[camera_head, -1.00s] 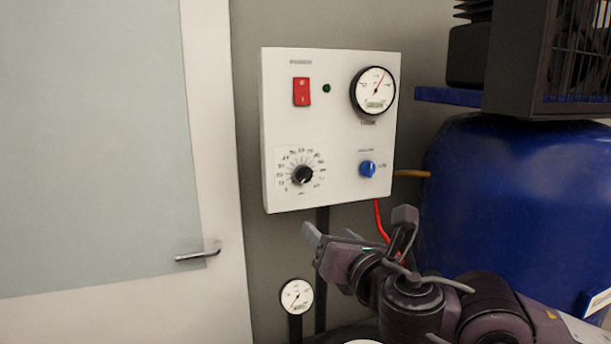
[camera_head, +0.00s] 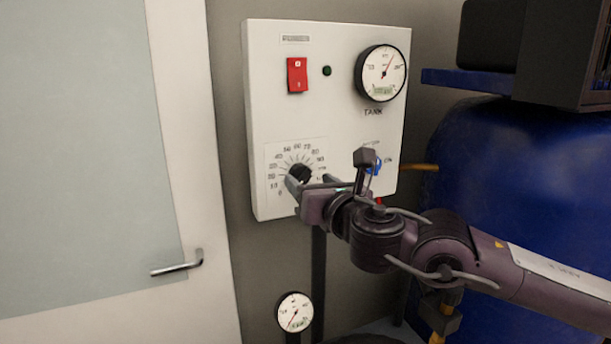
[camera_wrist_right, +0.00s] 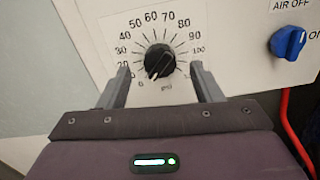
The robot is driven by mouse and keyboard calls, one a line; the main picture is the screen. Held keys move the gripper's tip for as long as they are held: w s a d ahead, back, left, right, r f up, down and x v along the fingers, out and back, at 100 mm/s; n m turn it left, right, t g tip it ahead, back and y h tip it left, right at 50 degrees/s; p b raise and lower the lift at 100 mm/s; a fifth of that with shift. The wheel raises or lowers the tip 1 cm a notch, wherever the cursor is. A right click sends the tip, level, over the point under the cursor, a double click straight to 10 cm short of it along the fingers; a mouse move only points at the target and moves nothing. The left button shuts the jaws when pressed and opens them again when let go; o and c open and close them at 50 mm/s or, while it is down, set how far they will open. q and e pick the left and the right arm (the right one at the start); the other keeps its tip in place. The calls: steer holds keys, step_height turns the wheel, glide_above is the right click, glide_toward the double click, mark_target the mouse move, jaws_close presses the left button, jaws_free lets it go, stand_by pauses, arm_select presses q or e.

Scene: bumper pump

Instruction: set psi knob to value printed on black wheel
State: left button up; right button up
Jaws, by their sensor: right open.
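The black psi knob (camera_head: 300,173) sits low on the left of the white control panel (camera_head: 345,120), inside a printed dial. In the right wrist view the knob (camera_wrist_right: 160,61) shows whole, with a white pointer line slanting to the lower left. Numbers up to 100 ring it. My right gripper (camera_head: 306,184) is in front of the knob. In the wrist view its two fingers (camera_wrist_right: 160,88) are open, one on each side of and below the knob, with nothing between them. No black wheel with a printed value is identifiable. My left gripper is out of view.
A red switch (camera_head: 297,75), a green lamp (camera_head: 327,71) and the tank gauge (camera_head: 382,73) are on the panel. A blue knob (camera_wrist_right: 288,42) is to the right of the dial. A lower gauge (camera_head: 295,312), a blue tank (camera_head: 500,180) and a door handle (camera_head: 178,264) surround it.

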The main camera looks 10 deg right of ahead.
mark_target(305, 178)
steer(key=shift+w+a, duration=0.15)
steer(key=shift+w, duration=0.45)
steer(key=shift+w+a, duration=0.15)
steer(key=shift+w, duration=0.75)
steer(key=c, duration=1)
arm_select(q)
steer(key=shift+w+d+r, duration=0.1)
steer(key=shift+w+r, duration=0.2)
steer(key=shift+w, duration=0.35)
arm_select(e)
steer(key=shift+f, duration=0.1)
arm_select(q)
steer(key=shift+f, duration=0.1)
